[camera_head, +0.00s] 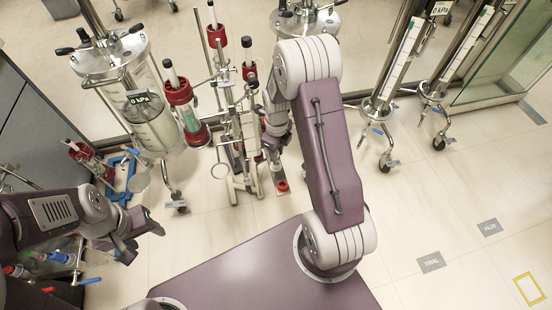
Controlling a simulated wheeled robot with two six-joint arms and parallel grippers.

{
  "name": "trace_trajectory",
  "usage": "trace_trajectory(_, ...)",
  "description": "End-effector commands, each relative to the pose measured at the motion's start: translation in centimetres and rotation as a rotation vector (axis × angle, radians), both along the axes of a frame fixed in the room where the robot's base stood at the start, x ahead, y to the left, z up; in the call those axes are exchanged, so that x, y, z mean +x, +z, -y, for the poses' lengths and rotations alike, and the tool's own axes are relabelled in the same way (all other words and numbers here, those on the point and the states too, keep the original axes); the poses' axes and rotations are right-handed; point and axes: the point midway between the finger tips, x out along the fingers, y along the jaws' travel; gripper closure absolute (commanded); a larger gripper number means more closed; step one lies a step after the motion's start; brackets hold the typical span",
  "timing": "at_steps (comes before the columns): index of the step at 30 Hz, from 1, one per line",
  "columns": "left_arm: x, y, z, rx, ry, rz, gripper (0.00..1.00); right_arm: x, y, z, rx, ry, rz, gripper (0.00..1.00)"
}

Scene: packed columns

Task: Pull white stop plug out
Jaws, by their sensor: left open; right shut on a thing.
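I cannot make out a white stop plug for certain in the head view; it may be hidden by my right gripper. My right gripper (270,147) is beside the slim columns on the stand (238,150), at their right side. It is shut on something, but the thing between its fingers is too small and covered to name. My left gripper (141,244) is open and empty, low at the left, apart from the columns.
A large glass column (150,125) with a metal lid stands left of the stand. A red-capped column (180,95) is between them. Wheeled columns (382,105) stand at the right, near a glass case (500,65). The floor at front right is clear.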

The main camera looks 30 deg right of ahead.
Motion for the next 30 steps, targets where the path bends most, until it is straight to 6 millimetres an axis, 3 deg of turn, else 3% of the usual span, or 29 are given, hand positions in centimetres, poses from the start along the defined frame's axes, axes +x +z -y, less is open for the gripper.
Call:
trace_trajectory(21, 0.0, 4.7, 0.0, 0.000, 0.000, 0.000, 0.45, 0.0, 4.6, 0.0, 0.000, 0.000, 0.000, 1.00)
trace_trajectory(30, 0.0, 4.7, 0.0, 0.000, 0.000, 0.000, 0.45, 0.0, 4.6, 0.0, 0.000, 0.000, 0.000, 1.00)
